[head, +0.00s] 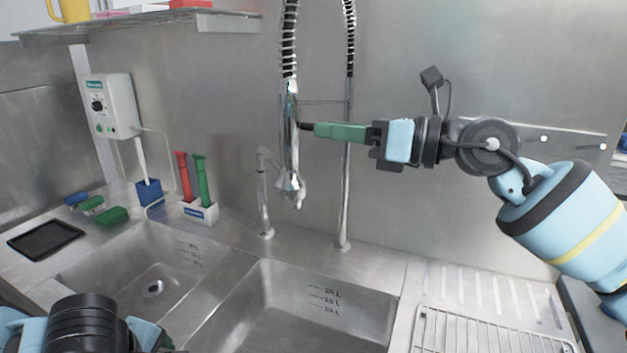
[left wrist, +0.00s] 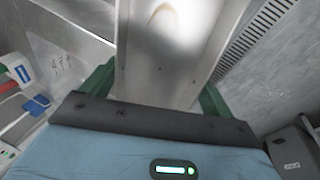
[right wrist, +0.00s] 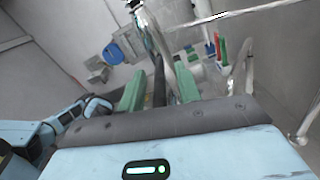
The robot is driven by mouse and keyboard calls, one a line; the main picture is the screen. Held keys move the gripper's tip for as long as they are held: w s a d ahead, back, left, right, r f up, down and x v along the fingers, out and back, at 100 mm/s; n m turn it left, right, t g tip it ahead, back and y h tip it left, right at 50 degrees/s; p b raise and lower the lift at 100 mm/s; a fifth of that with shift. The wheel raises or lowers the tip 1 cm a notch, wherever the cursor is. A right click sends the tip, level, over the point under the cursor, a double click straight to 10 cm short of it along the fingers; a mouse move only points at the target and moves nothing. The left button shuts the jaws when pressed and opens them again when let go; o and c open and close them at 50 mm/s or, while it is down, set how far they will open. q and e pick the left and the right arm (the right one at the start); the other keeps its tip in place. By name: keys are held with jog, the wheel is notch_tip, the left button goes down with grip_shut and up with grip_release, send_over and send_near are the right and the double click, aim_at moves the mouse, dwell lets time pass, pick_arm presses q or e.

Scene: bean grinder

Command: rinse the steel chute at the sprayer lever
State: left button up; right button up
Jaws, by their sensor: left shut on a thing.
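The steel chute (left wrist: 165,55) fills the middle of the left wrist view. My left gripper (left wrist: 155,88) is shut on it, with green fingers on both sides. In the head view only the left wrist shows at the lower left; the chute is not seen there. The chrome sprayer (head: 290,150) hangs from its spring hose over the back of the sinks. Its dark lever (head: 306,127) points right, toward my right gripper (head: 318,130). In the right wrist view the lever (right wrist: 159,82) lies between the green fingers, which stand apart with gaps beside it.
A left sink basin (head: 150,280) and a right sink basin (head: 310,310) lie below. A faucet (head: 264,195) and a riser pipe (head: 346,180) stand behind them. Red and green brushes (head: 200,180), sponges (head: 112,216) and a black tray (head: 45,238) are at left. A wire rack (head: 485,335) is at right.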

grip_shut()
dwell(0.3)
pick_arm(q)
jog(key=shift+f, duration=0.4)
pick_arm(e)
jog(key=shift+f+y, duration=0.4)
pick_arm(q)
jog(key=shift+f+b, duration=0.3)
jog(key=shift+f, duration=0.05)
pick_arm(e)
jog(key=shift+f+y, duration=0.15)
jog(key=shift+y, duration=0.15)
jog(key=shift+t, duration=0.3)
pick_arm(q)
jog(key=shift+r, duration=0.1)
